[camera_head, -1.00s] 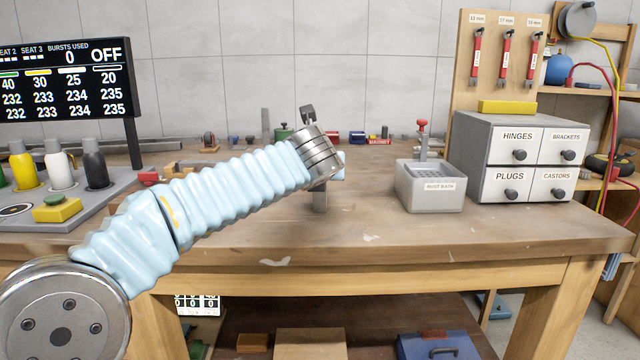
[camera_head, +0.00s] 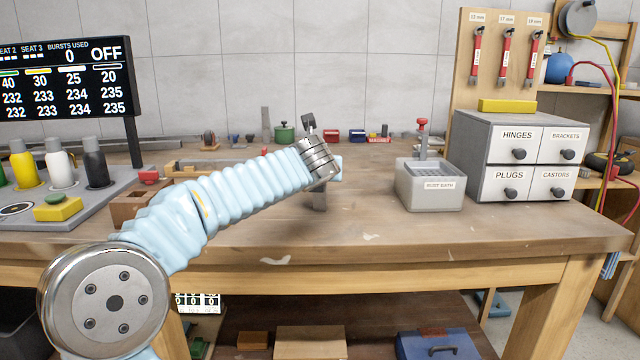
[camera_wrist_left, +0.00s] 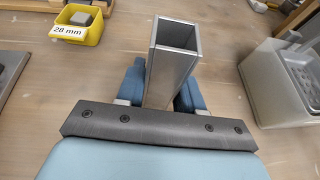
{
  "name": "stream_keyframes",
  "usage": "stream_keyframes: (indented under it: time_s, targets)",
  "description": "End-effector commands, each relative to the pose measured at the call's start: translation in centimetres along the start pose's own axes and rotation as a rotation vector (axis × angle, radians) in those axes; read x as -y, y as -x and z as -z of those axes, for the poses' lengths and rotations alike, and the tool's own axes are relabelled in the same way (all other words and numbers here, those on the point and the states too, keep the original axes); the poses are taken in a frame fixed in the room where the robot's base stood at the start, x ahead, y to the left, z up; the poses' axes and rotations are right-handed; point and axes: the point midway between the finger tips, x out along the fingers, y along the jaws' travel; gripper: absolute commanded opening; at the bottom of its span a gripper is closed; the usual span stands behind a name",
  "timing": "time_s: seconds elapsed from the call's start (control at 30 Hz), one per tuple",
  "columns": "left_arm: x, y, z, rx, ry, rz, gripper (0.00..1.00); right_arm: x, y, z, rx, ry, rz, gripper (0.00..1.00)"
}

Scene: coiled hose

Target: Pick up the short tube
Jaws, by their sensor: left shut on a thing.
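The short tube (camera_wrist_left: 172,62) is a grey metal tube with a square open end, seen in the left wrist view. My left gripper (camera_wrist_left: 163,88) has its blue fingers on either side of the tube and is shut on it. In the head view my left wrist covers most of the gripper (camera_head: 320,190). A grey piece shows below it over the bench, and I cannot tell there how high the tube is. My right gripper is not in view.
A grey rust bath (camera_head: 430,190) stands to the right, with a labelled drawer cabinet (camera_head: 528,150) beyond it. A yellow bin marked 28 mm (camera_wrist_left: 78,32) shows in the wrist view. Bottles (camera_head: 58,165) stand at the left. The front middle of the bench (camera_head: 370,235) is clear.

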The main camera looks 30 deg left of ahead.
Motion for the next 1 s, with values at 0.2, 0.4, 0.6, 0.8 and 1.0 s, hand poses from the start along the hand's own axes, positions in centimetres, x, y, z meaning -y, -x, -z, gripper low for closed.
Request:
stream_keyframes:
  time_s: [0.2, 0.4, 0.6, 0.8, 1.0]
  targets:
    - [0.0, 0.0, 0.0, 0.0, 0.0, 0.0, 0.02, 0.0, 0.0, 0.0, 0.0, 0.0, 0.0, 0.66]
    - [0.0, 0.3, -0.6, 0.001, 0.0, 0.0, 0.02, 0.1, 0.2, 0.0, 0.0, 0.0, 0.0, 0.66]
    - [0.1, 1.4, -3.5, 0.003, 0.002, 0.001, 0.02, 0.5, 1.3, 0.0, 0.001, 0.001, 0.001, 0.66]
    - [-0.3, 7.2, -6.3, 0.007, 0.003, 0.002, 0.02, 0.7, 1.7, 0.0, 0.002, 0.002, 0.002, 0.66]
    - [-0.8, 12.9, -6.6, 0.004, 0.001, 0.002, 0.02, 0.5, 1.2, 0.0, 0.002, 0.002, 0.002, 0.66]
